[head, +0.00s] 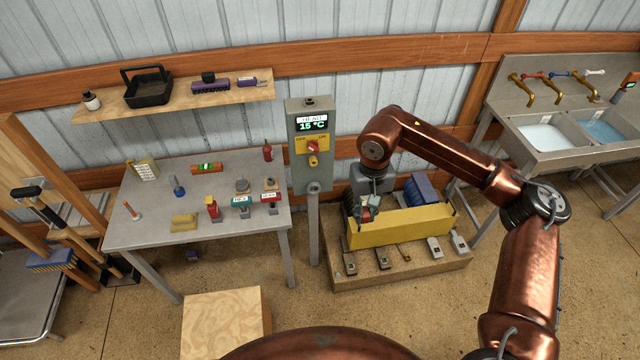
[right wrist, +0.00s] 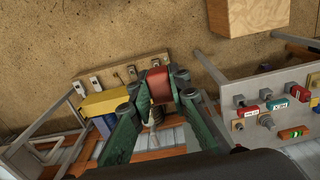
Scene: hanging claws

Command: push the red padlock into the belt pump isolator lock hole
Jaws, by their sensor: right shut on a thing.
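A grey control box (head: 307,182) stands on a post to the left of the gripper. It has a display reading 15 °C and a yellow plate with a red rotary switch (head: 313,146), which looks like the isolator. A lock hole is too small to make out. The padlock is apart from this box. My left gripper is out of view.
The yellow guard (head: 400,227) and a blue motor (head: 421,192) sit on a low plinth with several small grey devices along its front. A grey table (head: 150,232) with red, green and other small items stands left. A wooden block (head: 222,318) is on the floor.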

